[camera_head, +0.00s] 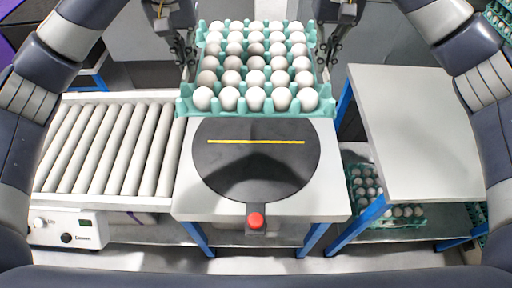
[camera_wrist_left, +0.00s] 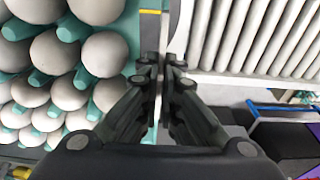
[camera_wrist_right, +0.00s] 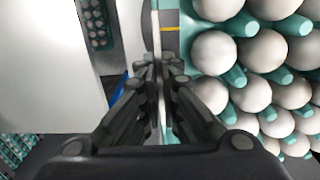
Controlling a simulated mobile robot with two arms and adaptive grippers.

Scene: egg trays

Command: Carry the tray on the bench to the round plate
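The teal tray (camera_head: 184,106), full of white eggs, is level at the far side of the round plate (camera_head: 222,176). The plate is black with a yellow line, and the tray's near edge overlaps its far rim in the head view. I cannot tell whether the tray's underside touches the bench. My left gripper (camera_head: 188,58) is at the tray's left side, its fingers closed around the thin side edge in the left wrist view (camera_wrist_left: 161,62). My right gripper (camera_head: 328,56) is at the right side, its fingers likewise closed on the edge in the right wrist view (camera_wrist_right: 158,66).
A roller conveyor (camera_head: 110,150) adjoins the plate's stand on the left. A bare grey table (camera_head: 420,125) stands to the right, with more egg trays (camera_head: 385,222) on its lower shelf. A red button (camera_head: 256,220) sits at the stand's front. The plate's near part is clear.

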